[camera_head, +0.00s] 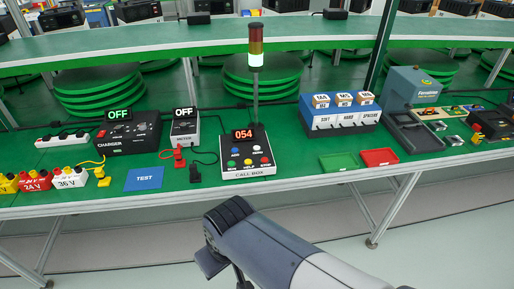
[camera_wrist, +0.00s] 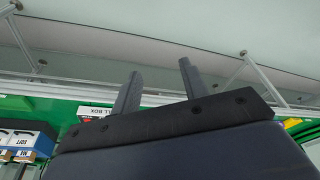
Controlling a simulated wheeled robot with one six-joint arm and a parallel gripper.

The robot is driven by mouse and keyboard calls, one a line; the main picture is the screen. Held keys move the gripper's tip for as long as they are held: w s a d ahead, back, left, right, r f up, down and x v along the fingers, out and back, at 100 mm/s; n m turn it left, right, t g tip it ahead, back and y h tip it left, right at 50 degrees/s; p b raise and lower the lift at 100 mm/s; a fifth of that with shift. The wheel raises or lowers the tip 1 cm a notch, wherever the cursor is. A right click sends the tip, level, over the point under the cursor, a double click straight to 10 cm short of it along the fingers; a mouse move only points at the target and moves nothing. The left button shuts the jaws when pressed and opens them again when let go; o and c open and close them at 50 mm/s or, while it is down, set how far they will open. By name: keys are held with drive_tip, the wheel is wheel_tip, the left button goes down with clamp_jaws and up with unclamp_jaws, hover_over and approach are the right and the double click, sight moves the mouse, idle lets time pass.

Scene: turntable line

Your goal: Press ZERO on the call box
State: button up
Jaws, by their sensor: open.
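The call box (camera_head: 246,173) is a light, sloped box near the front edge of the green bench in the head view. Its red display reads 054. The small button labels are too blurred to read surely. Part of the call box (camera_wrist: 92,112) shows behind the fingers in the wrist view. My gripper (camera_wrist: 160,67) is open and empty, in front of the bench and apart from the box.
A blue TEST mat (camera_head: 144,179), a black plug (camera_head: 195,174) and the meter (camera_head: 185,128) are to the left. Green (camera_head: 337,162) and red (camera_head: 380,157) trays are to the right.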

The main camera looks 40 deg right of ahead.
clamp_jaws()
idle(1.4)
